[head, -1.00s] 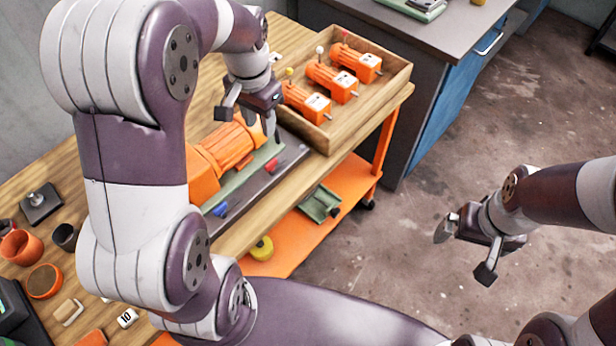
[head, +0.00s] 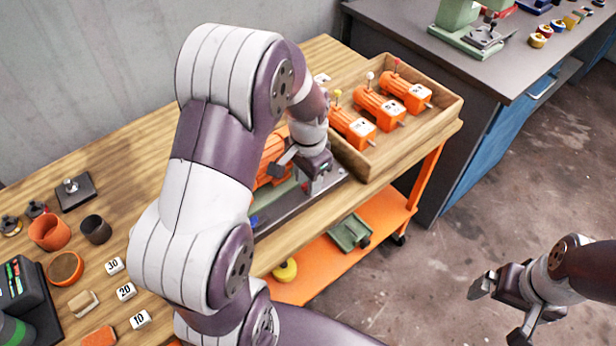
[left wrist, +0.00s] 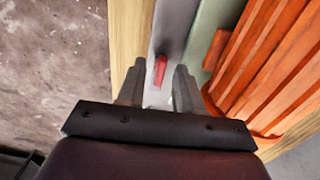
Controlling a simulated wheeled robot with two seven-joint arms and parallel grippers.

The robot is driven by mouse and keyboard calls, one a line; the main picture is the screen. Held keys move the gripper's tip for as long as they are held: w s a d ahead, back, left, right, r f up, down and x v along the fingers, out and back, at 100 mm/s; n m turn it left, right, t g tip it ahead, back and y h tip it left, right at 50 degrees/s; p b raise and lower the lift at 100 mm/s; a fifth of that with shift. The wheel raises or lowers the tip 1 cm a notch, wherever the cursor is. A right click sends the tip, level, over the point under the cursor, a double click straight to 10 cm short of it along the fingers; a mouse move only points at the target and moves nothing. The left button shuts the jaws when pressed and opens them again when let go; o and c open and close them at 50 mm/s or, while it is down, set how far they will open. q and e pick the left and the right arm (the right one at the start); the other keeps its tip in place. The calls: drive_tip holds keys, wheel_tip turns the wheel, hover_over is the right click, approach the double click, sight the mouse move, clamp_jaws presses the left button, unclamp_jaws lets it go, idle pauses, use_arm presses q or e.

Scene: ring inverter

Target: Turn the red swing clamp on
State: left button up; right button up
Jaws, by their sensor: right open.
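The red swing clamp (left wrist: 160,70) shows in the left wrist view as a small red lever on the grey fixture base. It lies between the two spread fingers of my left gripper (left wrist: 158,80), with gaps on both sides. In the head view my left gripper (head: 299,176) is over the fixture base, beside the orange motor, and I cannot make out the red clamp there. The blue clamp (head: 254,222) is on the base further left. The large ribbed orange motor (left wrist: 265,60) lies beside the clamp. My right gripper (head: 505,308) is open and empty above the floor.
A wooden crate (head: 440,122) with several small orange motors stands right of the fixture. Number tiles (head: 124,291), cups (head: 49,232) and a dark device (head: 25,290) lie on the left of the wooden table. A grey bench (head: 400,40) stands behind.

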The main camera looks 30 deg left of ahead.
use_arm(q)
clamp_jaws()
drive_tip(key=shift+r+n+p, duration=0.2)
drive_tip(key=shift+n+p, duration=0.9)
drive_tip(key=shift+n, duration=0.1)
drive_tip(key=n+p, duration=0.2)
drive_tip(key=n, duration=0.1)
drive_tip(key=shift+n, duration=0.4)
drive_tip(key=n+p, duration=0.3)
drive_tip(key=n, duration=0.3)
drive_tip(key=shift+w+p, duration=0.1)
drive_tip(key=shift+p, duration=0.3)
drive_tip(key=n+p, duration=0.2)
drive_tip(key=n, duration=0.3)
drive_tip(key=shift+f+n, duration=0.1)
drive_tip(key=shift+n, duration=0.3)
